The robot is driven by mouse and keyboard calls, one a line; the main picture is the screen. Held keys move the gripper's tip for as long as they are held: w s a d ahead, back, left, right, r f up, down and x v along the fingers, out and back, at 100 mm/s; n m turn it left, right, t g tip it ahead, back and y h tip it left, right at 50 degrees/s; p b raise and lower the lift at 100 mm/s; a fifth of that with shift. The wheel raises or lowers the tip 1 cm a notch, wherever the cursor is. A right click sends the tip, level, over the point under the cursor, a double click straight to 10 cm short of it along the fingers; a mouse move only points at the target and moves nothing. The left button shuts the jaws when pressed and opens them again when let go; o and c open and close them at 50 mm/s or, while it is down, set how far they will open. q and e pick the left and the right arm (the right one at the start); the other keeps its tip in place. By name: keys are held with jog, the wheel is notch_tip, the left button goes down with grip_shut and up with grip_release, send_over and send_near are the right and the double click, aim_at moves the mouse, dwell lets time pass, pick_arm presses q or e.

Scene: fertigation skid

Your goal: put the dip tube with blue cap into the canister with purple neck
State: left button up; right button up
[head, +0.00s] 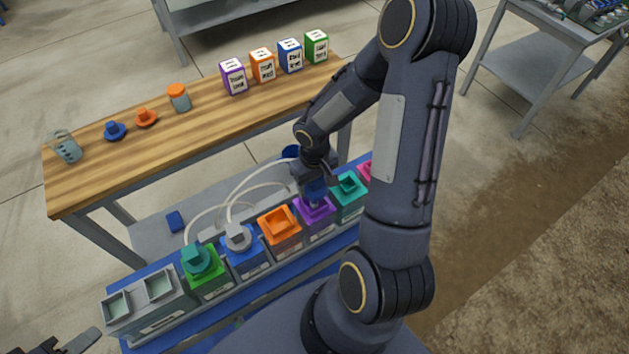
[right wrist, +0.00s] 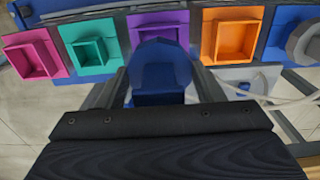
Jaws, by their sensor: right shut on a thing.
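My right gripper (head: 313,180) is shut on the blue cap (right wrist: 160,68) of the dip tube, at the canister with purple neck (head: 318,213). In the right wrist view the cap sits between the fingers and covers part of the purple neck (right wrist: 158,20).
The orange-neck canister (head: 281,226) and teal-neck canister (head: 348,188) flank the purple one. Blue-neck (head: 242,258) and green-neck (head: 207,280) canisters carry caps. Pale hoses (head: 229,205) curve behind the row. The wooden bench (head: 150,160) holds boxes, caps and jars.

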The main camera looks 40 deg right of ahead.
jog(key=shift+f+b, duration=2.3)
jog(key=shift+f, duration=0.4)
jog(key=o, duration=1.2)
jog(key=shift+r+p, duration=0.55)
jog(key=shift+r, duration=3.4)
